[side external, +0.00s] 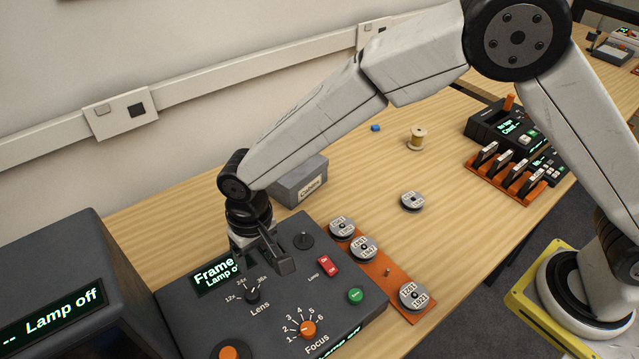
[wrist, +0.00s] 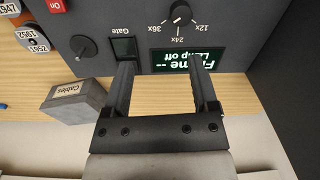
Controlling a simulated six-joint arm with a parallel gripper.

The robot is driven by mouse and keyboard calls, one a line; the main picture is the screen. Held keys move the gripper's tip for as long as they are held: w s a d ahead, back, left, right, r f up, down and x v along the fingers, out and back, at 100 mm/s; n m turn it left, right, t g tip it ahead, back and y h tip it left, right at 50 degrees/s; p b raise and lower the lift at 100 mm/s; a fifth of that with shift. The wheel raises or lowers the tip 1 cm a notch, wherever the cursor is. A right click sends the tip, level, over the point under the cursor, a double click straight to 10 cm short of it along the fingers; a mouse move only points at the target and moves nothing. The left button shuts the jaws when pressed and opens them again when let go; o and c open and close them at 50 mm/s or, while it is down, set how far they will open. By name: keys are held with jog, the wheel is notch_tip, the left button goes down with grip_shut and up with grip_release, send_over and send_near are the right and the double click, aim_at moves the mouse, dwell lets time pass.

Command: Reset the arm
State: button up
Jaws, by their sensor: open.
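My gripper (side external: 277,262) is open and empty above the back part of a dark control panel (side external: 225,310). In the wrist view my gripper (wrist: 162,65) shows two separate fingers with nothing between them. One finger overlaps the edge of the gate window (wrist: 124,47), and the other is beside the green-lit display (wrist: 188,62). The lens knob (side external: 252,294) sits just in front of the fingers in the side view, and also shows in the wrist view (wrist: 181,14). Whether the fingertips touch the panel is unclear. The display reads "Lamp off".
A grey "Cables" box (side external: 300,184) stands close behind my gripper. An orange rack (side external: 393,289) with labelled reels lies right of the panel. A loose reel (side external: 413,201) and a thread spool (side external: 416,138) stand on the table. A dark monitor box (side external: 70,265) stands left.

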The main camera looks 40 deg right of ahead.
jog(key=s+d+r+t, duration=0.1)
jog(key=d+r, duration=0.2)
jog(key=d, duration=0.6)
jog(key=d+r, duration=0.2)
jog(key=d, duration=0.7)
jog(key=s+d+r+m+t, duration=0.1)
jog(key=s+d, duration=0.9)
jog(key=d, duration=0.3)
jog(key=shift+s+d+r, duration=0.15)
jog(key=shift+d+r, duration=0.1)
jog(key=shift+r, duration=0.05)
jog(key=shift+a, duration=0.1)
